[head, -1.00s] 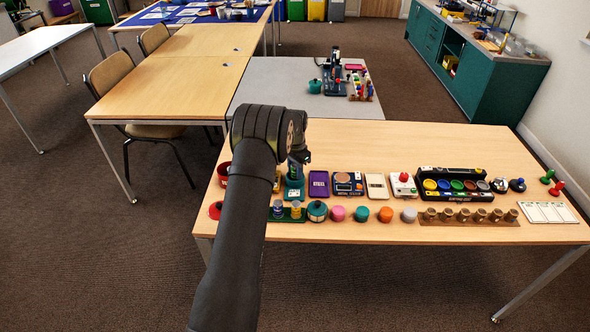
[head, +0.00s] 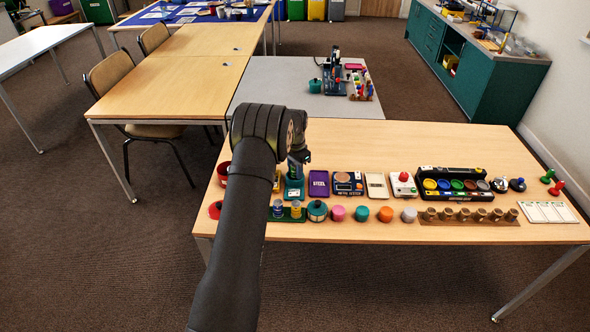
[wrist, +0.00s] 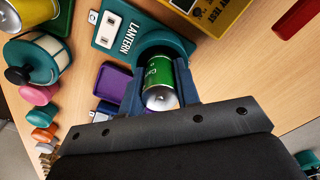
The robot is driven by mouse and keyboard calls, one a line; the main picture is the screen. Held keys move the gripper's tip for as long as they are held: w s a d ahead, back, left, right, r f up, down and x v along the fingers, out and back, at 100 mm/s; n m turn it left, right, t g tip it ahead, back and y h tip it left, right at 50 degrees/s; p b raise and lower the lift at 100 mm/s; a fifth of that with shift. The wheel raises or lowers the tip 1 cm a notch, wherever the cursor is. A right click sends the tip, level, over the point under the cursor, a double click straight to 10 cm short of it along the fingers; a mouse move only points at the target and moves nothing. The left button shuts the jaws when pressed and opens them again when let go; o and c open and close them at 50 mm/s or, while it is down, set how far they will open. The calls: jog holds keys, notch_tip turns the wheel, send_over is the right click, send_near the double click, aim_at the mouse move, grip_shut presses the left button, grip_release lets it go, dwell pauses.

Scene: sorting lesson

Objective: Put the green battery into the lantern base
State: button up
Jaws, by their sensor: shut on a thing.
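In the wrist view, my gripper (wrist: 162,90) is shut on the green battery (wrist: 158,72), one finger on each side. The battery's silver end faces the camera. The teal lantern base (wrist: 115,32), marked LANTERN, lies just beyond, and the battery's far end is at its round cup (wrist: 165,38). I cannot tell how deep the battery sits in the cup. In the head view, my gripper (head: 298,168) is low over the lantern base (head: 294,193), partly hidden by my arm. The battery cannot be made out there.
A yellow battery tester (wrist: 222,12) is close beside the lantern base. A purple STEEL tray (head: 318,184) stands to its right. A green holder with batteries (head: 287,217) and a teal lidded pot (head: 317,211) stand in front. The table's back right is clear (head: 440,145).

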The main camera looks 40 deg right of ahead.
jog(key=shift+s+a+f, duration=0.1)
jog(key=shift+a, duration=0.15)
dwell(0.7)
jog(key=shift+d+r, duration=0.25)
jog(key=shift+d, duration=0.05)
dwell(0.6)
jog(key=shift+f, duration=0.5)
jog(key=shift+a+f, duration=0.15)
jog(key=shift+f, duration=0.2)
jog(key=shift+r, duration=0.9)
dwell(0.7)
jog(key=shift+f, duration=0.5)
